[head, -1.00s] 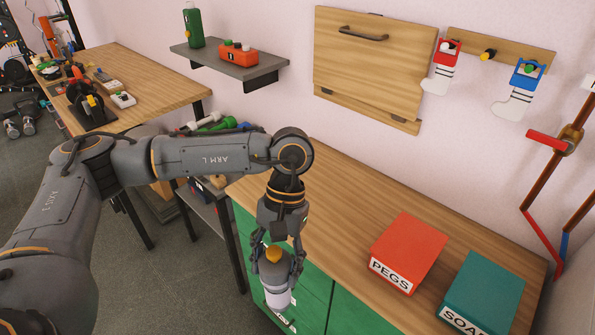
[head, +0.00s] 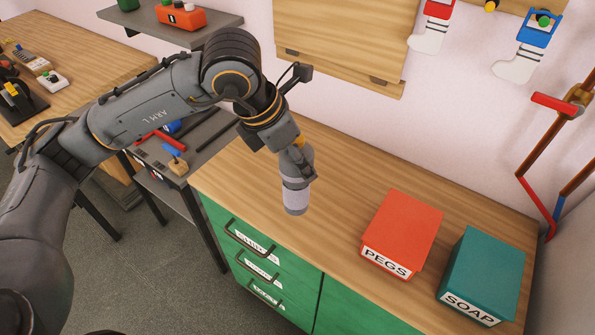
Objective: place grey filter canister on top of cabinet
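The grey filter canister (head: 296,196) is a grey cylinder with a pale band and a yellow-orange part at its upper end. My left gripper (head: 300,170) is shut on its upper part. The canister hangs nearly upright, over the cabinet's wooden top (head: 235,180) in the picture. I cannot tell whether its base touches the top or is a little above it. The green cabinet (head: 225,237) has labelled drawers at its left front. My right gripper is not in view.
A red PEGS box (head: 403,232) and a teal SOAP box (head: 484,270) stand on the right part of the cabinet top. The top's left part is clear. A wall shelf (head: 190,35) and a fold-down wooden wall panel (head: 340,45) are behind.

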